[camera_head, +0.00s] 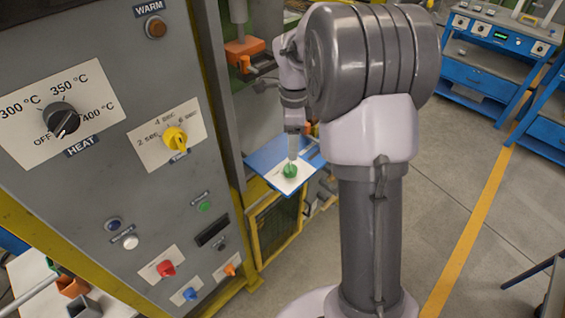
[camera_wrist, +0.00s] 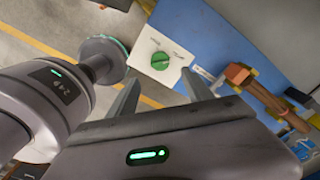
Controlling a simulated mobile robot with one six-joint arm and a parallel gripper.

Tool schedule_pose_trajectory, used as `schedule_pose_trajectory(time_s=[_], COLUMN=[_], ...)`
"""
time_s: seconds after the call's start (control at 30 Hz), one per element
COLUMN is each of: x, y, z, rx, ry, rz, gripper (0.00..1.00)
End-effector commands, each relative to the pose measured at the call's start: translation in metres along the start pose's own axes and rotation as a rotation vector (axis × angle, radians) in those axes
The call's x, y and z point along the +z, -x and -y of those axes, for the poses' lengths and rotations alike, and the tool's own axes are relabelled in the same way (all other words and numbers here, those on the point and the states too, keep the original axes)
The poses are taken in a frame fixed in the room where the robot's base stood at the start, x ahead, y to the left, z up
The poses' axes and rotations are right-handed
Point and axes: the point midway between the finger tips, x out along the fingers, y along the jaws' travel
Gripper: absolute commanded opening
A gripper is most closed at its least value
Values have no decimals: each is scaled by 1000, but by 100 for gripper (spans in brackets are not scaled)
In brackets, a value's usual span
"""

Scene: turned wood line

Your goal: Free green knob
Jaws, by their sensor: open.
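The green knob (camera_head: 290,171) sits on a white label plate (camera_head: 289,183) on a blue panel behind the control cabinet. In the wrist view the green knob (camera_wrist: 160,61) is round with a raised grip bar, on its white plate (camera_wrist: 146,47). My gripper (camera_wrist: 162,82) is open and empty, its two fingers pointing toward the plate. The knob shows a little beyond the fingertips, between their lines. In the head view my gripper (camera_head: 292,155) is just above the knob and partly covers it. I cannot tell the exact gap.
The grey cabinet (camera_head: 95,190) at the left carries a black heat dial (camera_head: 61,120), a yellow dial (camera_head: 175,138) and several buttons. An orange-brown clamp (camera_wrist: 240,76) lies right of the knob in the wrist view. Open floor (camera_head: 460,165) is at the right, with blue benches beyond.

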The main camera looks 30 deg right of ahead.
Motion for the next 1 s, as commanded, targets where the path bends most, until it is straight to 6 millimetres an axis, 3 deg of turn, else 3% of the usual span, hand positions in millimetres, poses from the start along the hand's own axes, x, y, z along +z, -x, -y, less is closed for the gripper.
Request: schedule_pose_trajectory(time_s=[0.03, 0.1, 0.3, 0.43, 0.7, 0.77, 1.0], x=[0, 0, 0, 0, 1, 1, 1], y=[-22, -42, -85, -96, -98, -98, -97], z=[-1, -1, 0, 0, 0, 0, 0], rx=[4, 2, 1, 0, -2, -1, -1], ry=[0, 1, 1, 2, 2, 2, 2], rz=[0, 0, 1, 1, 1, 1, 1], gripper=[59, 59, 59, 59, 59, 51, 4])
